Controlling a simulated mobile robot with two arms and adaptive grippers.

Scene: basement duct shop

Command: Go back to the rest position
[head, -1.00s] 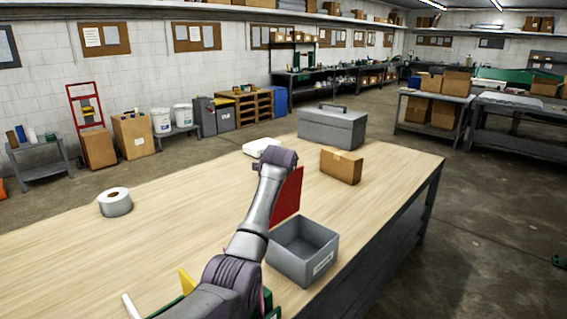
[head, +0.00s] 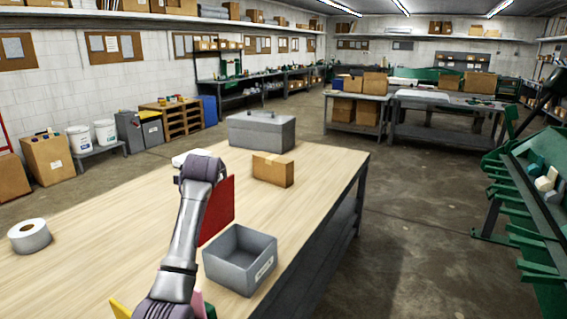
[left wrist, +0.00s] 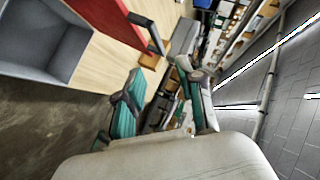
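My left gripper (left wrist: 160,72) shows in the left wrist view with its two green-and-grey fingers spread apart and nothing between them. In the head view my left arm stands over the worktable (head: 325,165), and its gripper cannot be made out there. A red panel (head: 222,205) stands upright on the table behind my arm, partly hidden by it; it also shows in the left wrist view (left wrist: 122,28). An open grey bin (head: 238,270) with a label sits beside it near the table edge. My right gripper is in neither view.
On the table are a tape roll (head: 29,236), a cardboard box (head: 272,170) and a grey toolbox (head: 261,133). Yellow, pink and green pieces show at the bottom, partly hidden by my arm. A green rack (head: 525,200) stands at right. The floor (head: 410,220) between is clear.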

